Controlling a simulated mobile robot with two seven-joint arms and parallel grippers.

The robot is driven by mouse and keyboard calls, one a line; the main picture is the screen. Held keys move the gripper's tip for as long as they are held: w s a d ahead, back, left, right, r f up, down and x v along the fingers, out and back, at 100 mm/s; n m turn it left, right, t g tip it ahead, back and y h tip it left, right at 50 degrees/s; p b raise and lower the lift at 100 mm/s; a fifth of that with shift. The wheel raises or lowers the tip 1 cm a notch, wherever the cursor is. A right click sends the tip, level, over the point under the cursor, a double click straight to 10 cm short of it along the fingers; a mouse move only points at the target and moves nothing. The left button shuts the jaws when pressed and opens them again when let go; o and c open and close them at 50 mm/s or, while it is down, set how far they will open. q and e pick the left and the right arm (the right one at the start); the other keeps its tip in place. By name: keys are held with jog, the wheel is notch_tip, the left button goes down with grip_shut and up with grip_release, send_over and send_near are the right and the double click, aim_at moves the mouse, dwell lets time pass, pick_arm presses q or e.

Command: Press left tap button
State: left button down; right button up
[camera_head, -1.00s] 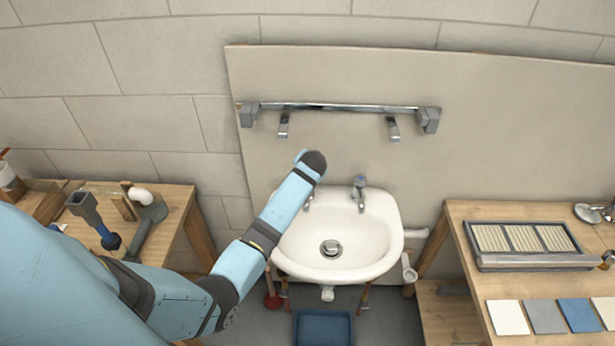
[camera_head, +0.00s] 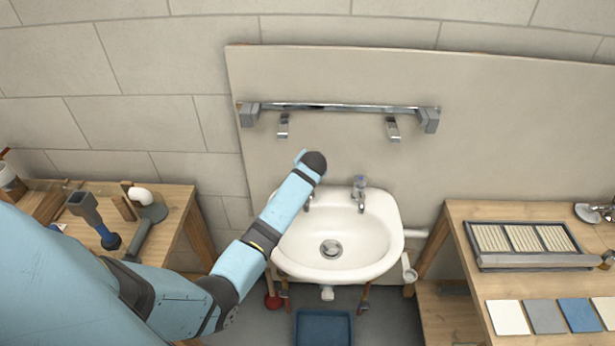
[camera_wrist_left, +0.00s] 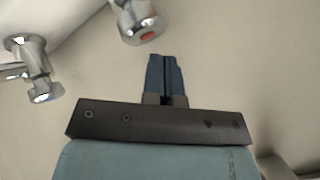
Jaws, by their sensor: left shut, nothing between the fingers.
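My left gripper (camera_wrist_left: 165,72) is shut and empty in the left wrist view, its dark blue fingers together. A chrome tap head with a red-marked button (camera_wrist_left: 147,36) is just beyond the fingertips and slightly to their left, with a visible gap. In the head view, my left arm reaches over the left side of the basin, and its wrist hides the fingers. The left tap (camera_head: 308,204) shows only partly beside my arm. The right tap (camera_head: 359,193) stands clear on the basin's back rim. My right gripper is out of view.
The white basin (camera_head: 365,250) is fixed to a beige panel (camera_head: 450,110) below a chrome bar (camera_head: 340,107). Another chrome fitting (camera_wrist_left: 36,68) is at the wrist view's left. Wooden benches with tools (camera_head: 180,215) and tiles (camera_head: 455,225) flank the basin.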

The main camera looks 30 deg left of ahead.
pick_arm(q)
jog(key=shift+f, duration=0.3)
jog(key=shift+f, duration=0.1)
jog(key=shift+f+b, duration=0.35)
jog(key=shift+f, duration=0.35)
dwell(0.6)
dwell(0.4)
jog(key=shift+r+p, duration=1.15)
jog(key=shift+p, duration=0.05)
jog(key=shift+r, duration=0.1)
